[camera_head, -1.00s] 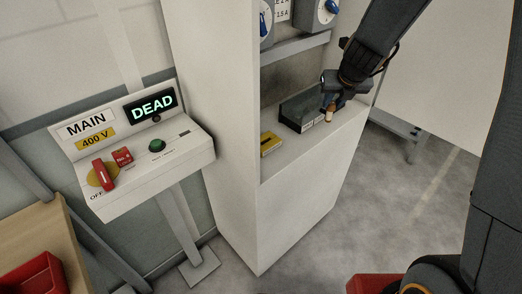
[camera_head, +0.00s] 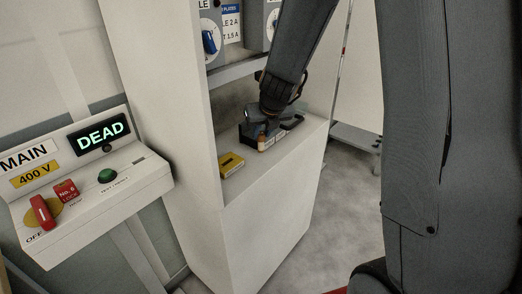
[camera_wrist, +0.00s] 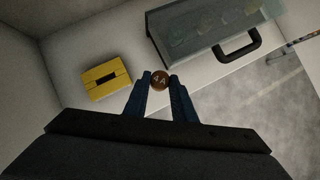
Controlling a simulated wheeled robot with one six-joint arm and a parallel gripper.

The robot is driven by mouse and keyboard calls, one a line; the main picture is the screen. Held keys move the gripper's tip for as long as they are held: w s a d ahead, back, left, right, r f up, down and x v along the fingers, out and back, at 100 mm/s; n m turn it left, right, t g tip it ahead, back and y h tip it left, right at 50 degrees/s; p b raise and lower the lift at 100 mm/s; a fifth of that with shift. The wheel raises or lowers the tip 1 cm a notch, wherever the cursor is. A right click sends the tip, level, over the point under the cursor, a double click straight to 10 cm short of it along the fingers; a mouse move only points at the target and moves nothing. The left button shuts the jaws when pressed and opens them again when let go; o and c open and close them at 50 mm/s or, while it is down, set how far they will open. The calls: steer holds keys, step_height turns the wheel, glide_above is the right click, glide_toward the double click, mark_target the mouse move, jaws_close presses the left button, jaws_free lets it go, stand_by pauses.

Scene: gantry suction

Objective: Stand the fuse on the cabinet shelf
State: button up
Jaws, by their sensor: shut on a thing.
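The fuse (camera_head: 262,143) is a small orange-brown cylinder with a pale band, held upright in the head view. In the wrist view its round brown end, marked 4 A (camera_wrist: 160,80), faces the camera. My gripper (camera_wrist: 160,84) is shut on it, one blue-grey finger on each side. The cabinet shelf (camera_head: 252,171) is the pale ledge under the fuse; it also fills the middle of the wrist view (camera_wrist: 212,84). I cannot tell whether the fuse's lower end touches the shelf.
A yellow box (camera_head: 231,164) with a dark slot lies on the shelf to the left of the fuse. A dark grey case with a handle (camera_wrist: 190,30) lies behind. The cabinet's side wall (camera_head: 160,110) bounds the left. Bare shelf lies between yellow box and fuse.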

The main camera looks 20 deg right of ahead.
mark_target(262, 142)
steer(key=shift+f+b, duration=2.2)
steer(key=shift+b, duration=0.1)
steer(key=shift+f, duration=0.15)
steer(key=o, duration=1.1)
steer(key=shift+c, duration=0.2)
